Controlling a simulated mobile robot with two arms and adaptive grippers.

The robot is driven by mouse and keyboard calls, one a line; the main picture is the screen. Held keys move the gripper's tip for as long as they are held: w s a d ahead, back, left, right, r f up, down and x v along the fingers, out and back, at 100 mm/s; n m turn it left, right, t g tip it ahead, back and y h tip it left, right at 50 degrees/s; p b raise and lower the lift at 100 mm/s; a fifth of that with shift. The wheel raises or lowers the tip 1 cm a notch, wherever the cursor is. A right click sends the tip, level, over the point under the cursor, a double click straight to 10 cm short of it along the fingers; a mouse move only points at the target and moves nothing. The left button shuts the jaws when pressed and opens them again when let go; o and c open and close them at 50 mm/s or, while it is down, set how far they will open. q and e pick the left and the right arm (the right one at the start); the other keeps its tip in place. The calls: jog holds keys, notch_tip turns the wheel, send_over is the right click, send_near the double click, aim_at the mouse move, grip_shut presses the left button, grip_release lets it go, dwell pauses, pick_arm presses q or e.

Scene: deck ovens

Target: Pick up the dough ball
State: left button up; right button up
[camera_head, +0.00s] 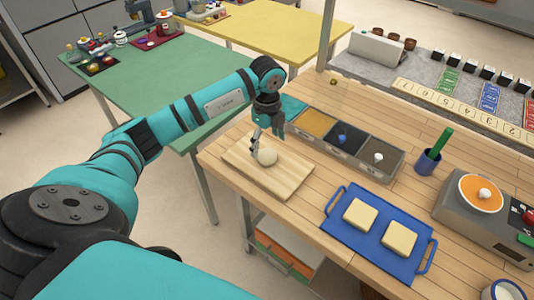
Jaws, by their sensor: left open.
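The pale round dough ball (268,157) sits on a light wooden board (288,181) at the left end of the wooden table. My left gripper (259,146) reaches down from above and is open at the ball. Its fingers are close to the ball's left and upper side; I cannot tell whether they touch it. The far side of the ball is partly hidden by the gripper. My right gripper is not in view.
A grey bin unit (343,158) stands just behind the board. A blue tray (337,221) with two pale square blocks lies to its right. A scale (476,216) and a blue cup (427,163) stand further right. A green table (120,83) is at the left.

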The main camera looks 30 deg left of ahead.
aim_at(267, 152)
pick_arm(q)
jog(key=shift+f+p, duration=0.4)
jog(key=shift+f, duration=0.15)
notch_tip(267, 152, down, 4)
jog(key=shift+r+p, duration=0.15)
jog(key=shift+p, duration=0.6)
jog(key=shift+f, duration=0.4)
jog(key=shift+c, duration=0.2)
jog(key=c, duration=1.2)
jog(key=shift+c, duration=0.2)
jog(key=shift+r, duration=0.1)
